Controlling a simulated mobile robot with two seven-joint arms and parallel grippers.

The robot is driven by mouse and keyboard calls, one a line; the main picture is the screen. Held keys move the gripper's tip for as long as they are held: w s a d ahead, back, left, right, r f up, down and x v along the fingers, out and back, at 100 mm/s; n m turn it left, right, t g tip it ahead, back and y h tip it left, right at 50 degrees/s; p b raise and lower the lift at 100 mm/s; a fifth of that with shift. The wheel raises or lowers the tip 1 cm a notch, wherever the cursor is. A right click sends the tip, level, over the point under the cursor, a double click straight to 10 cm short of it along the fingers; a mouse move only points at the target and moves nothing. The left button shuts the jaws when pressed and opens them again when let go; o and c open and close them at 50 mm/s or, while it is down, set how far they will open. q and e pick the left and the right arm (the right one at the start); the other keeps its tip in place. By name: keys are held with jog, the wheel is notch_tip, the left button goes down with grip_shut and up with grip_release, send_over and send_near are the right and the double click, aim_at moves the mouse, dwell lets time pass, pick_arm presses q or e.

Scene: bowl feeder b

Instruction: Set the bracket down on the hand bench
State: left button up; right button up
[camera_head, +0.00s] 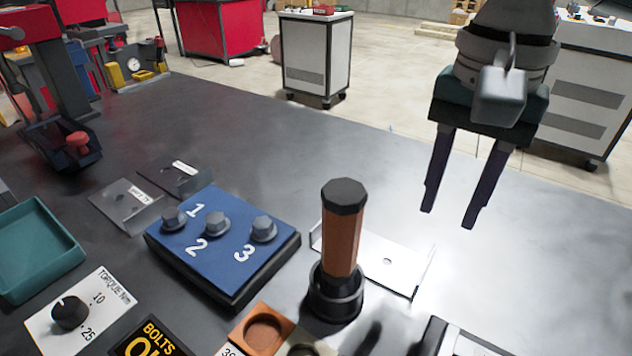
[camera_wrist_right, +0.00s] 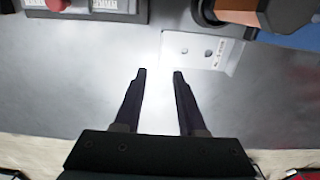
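A thin metal bracket (camera_head: 408,272) with a hole and a bent edge lies flat on the grey bench (camera_head: 270,135), behind and right of the upright orange-handled tool. Strong glare covers part of it. In the right wrist view the bracket (camera_wrist_right: 196,52) shows two holes and lies ahead of the fingers, slightly right. My right gripper (camera_head: 449,218) is open, with nothing between its fingers, apart from the bracket and above the bench. Its fingers (camera_wrist_right: 159,72) point towards the bench. Two more flat metal plates, a lighter one (camera_head: 124,205) and a darker one (camera_head: 180,180), lie at the left. My left gripper is not in view.
The orange-handled tool (camera_head: 342,230) stands upright in a black holder. A blue numbered block (camera_head: 222,262) with bolts stands left of it. A teal tray (camera_head: 35,250) and a torque dial (camera_head: 70,312) are at the left. The bench's far middle is clear.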

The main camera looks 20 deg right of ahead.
aim_at(429, 259)
jog(key=f, duration=0.3)
jog(key=shift+w+a+f+b, duration=0.1)
jog(key=shift+w+f+b, duration=0.1)
jog(key=shift+f+b, duration=0.15)
notch_tip(429, 259, down, 5)
jog(key=shift+s+f+b, duration=0.1)
jog(key=shift+s+b, duration=0.05)
jog(key=shift+b, duration=0.55)
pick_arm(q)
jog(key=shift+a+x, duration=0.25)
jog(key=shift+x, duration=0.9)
pick_arm(e)
jog(key=c, duration=0.6)
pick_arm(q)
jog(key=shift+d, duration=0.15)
pick_arm(e)
grip_shut()
